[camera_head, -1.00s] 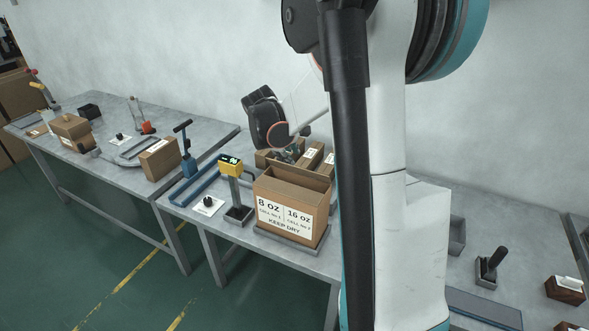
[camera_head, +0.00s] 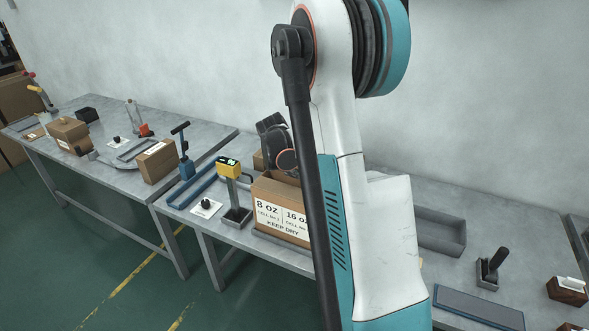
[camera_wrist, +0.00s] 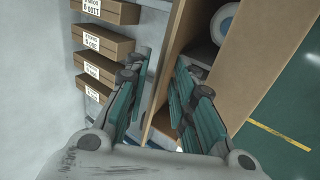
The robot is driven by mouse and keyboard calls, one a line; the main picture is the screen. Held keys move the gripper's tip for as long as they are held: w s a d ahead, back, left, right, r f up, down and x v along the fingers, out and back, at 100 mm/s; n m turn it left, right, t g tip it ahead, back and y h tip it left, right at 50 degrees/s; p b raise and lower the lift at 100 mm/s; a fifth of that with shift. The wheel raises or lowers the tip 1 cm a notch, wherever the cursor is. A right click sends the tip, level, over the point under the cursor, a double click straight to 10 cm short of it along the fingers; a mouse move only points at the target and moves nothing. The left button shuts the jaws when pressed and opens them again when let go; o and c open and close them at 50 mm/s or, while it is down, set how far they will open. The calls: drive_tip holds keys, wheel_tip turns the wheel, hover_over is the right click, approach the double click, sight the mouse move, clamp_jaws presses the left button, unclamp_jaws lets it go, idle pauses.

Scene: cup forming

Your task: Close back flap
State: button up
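The brown carton (camera_head: 262,190), labelled 8 OZ and 16 OZ, stands on the workbench, its right side hidden by my arm. In the wrist view the carton (camera_wrist: 262,60) fills the right side, its top open, with a white round item (camera_wrist: 222,22) inside.
Several small labelled boxes (camera_wrist: 104,45) stand in a row behind the carton, left in the wrist view. A yellow-headed device (camera_head: 229,168) stands left of the carton. A grey tray (camera_head: 442,238) and a dark-handled tool (camera_head: 493,262) lie to the right.

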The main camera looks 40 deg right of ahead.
clamp_jaws()
drive_tip(key=shift+a+f, duration=0.1)
drive_tip(key=h+b, duration=0.1)
drive_tip(key=b, duration=0.1)
drive_tip(key=a+f+t+h+b, duration=0.1)
drive_tip(key=b, duration=0.1)
drive_tip(key=shift+s+f+h, duration=0.15)
drive_tip(key=shift+s+h, duration=0.1)
drive_tip(key=shift+h, duration=0.15)
drive_tip(key=h+b, duration=0.1)
drive_tip(key=b, duration=0.1)
drive_tip(key=h+b, duration=0.1)
drive_tip(key=b, duration=0.1)
drive_tip(key=shift+s+a+f+t, duration=0.1)
drive_tip(key=shift+a+f+t, duration=0.3)
drive_tip(key=shift+h+b, duration=0.3)
drive_tip(key=shift+b, duration=0.05)
unclamp_jaws()
